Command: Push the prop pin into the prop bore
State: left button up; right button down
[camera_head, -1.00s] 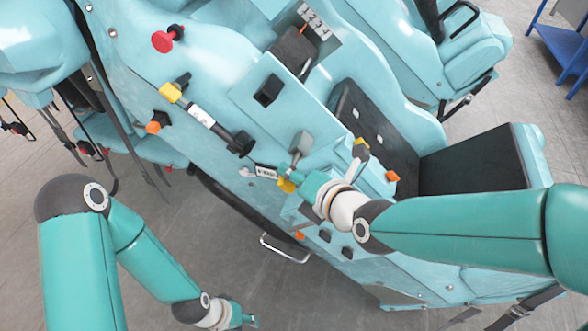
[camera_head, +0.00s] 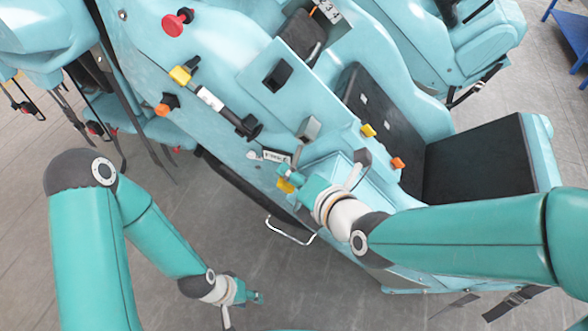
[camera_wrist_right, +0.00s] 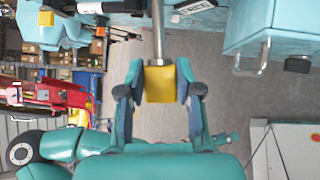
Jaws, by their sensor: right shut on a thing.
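My right gripper (camera_wrist_right: 158,88) is shut on a yellow block (camera_wrist_right: 159,82) in the right wrist view. A straight metal rod (camera_wrist_right: 158,35) runs up from the block; it looks like the prop pin, though I cannot be sure. The yellow piece (camera_head: 286,185) also shows at my right gripper (camera_head: 289,174) in the head view, below a grey square block (camera_head: 308,128). The rod's far end is out of the wrist view, and I cannot tell which opening is the prop bore. My left gripper (camera_head: 248,297) is low over the floor, apart from the machine; its jaws are too small to read.
The light-blue coaster car (camera_head: 225,55) fills the upper middle. On it are a red knob (camera_head: 177,22), a black strut with a yellow end (camera_head: 181,76), a black square socket (camera_head: 277,75) and a metal handle (camera_head: 291,233). Bare floor (camera_head: 190,205) lies between the arms.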

aim_at(282, 189)
jog(key=shift+s, duration=0.2)
dwell(0.3)
jog(key=shift+s+a+b, duration=0.2)
jog(key=shift+s+a, duration=0.1)
jog(key=shift+s, duration=0.5)
jog(key=shift+s+a+b, duration=0.2)
jog(key=shift+s+a, duration=0.05)
jog(key=shift+s, duration=0.5)
jog(key=shift+s+a+b, duration=0.2)
jog(key=shift+s+b, duration=0.5)
jog(key=shift+b, duration=0.05)
jog(key=shift+s+a+b, duration=0.2)
jog(key=shift+s+b, duration=0.45)
jog(key=shift+b, duration=0.05)
